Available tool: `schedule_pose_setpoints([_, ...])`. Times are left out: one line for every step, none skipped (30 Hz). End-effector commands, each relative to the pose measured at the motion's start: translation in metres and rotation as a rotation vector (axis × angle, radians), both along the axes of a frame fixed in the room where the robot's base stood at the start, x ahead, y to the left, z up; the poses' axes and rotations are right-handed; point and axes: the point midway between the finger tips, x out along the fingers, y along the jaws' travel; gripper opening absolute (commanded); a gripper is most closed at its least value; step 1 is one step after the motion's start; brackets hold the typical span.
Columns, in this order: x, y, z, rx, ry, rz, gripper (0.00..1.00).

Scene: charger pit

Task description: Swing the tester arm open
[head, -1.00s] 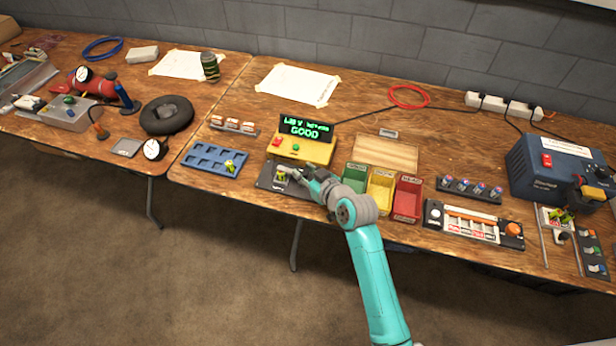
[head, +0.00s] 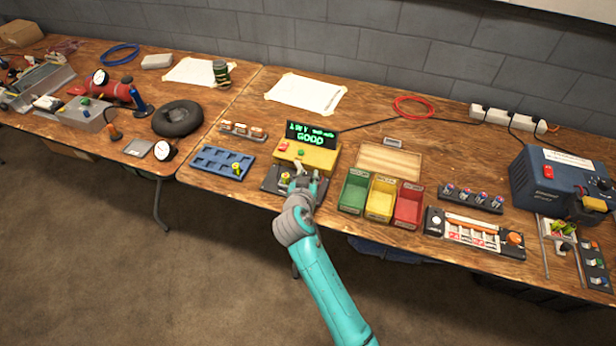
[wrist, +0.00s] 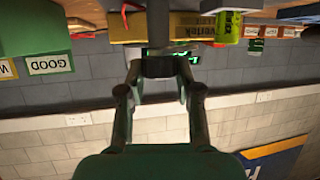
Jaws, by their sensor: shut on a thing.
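The tester has a yellow body (head: 307,155) with a black screen (head: 312,135) reading GOOD in green. The cell (wrist: 228,27) and yellow body (wrist: 190,25) show beyond. My gripper hides most of the tester arm.
Green (head: 354,192), yellow (head: 381,198) and red (head: 408,205) bins stand close on the right. A blue tray (head: 222,163) with one cell lies to the left. A wooden tray (head: 389,161) is behind the bins. The table front edge is near.

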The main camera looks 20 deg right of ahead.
Motion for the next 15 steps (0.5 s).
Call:
schedule_pose_setpoints([0.0013,0.0037,0.0002,-0.001,0.002,-0.038,0.00])
schedule_pose_setpoints([0.0013,0.0036,-0.0001,-0.001,0.002,-0.067,0.00])
schedule_pose_setpoints([0.0017,0.0042,0.0002,0.000,0.001,-0.106,0.00])
schedule_pose_setpoints([0.0019,0.0044,0.0002,-0.001,0.001,-0.135,0.00])
schedule_pose_setpoints([0.0019,0.0044,0.0002,-0.001,0.001,-0.164,0.00])
schedule_pose_setpoints([0.0023,0.0046,0.0001,0.000,0.001,-0.202,0.00])
schedule_pose_setpoints([0.0025,0.0052,0.0003,0.001,0.001,-0.230,0.00])
schedule_pose_setpoints([0.0026,0.0052,-0.0001,-0.001,0.001,-0.259,0.00])
schedule_pose_setpoints([0.0032,0.0051,0.0005,0.000,0.000,-0.297,0.00])
schedule_pose_setpoints([0.0031,0.0053,-0.0003,0.001,0.002,-0.326,0.00])
schedule_pose_setpoints([0.0034,0.0055,0.0003,0.000,0.001,-0.355,0.00])
schedule_pose_setpoints([0.0036,0.0058,-0.0001,0.001,0.001,-0.391,0.00])
schedule_pose_setpoints([0.0037,0.0057,-0.0001,0.001,0.002,-0.418,0.00])
schedule_pose_setpoints([0.0041,0.0057,0.0000,0.002,0.001,-0.445,0.00])
schedule_pose_setpoints([0.0041,0.0055,-0.0004,0.000,0.002,-0.479,0.00])
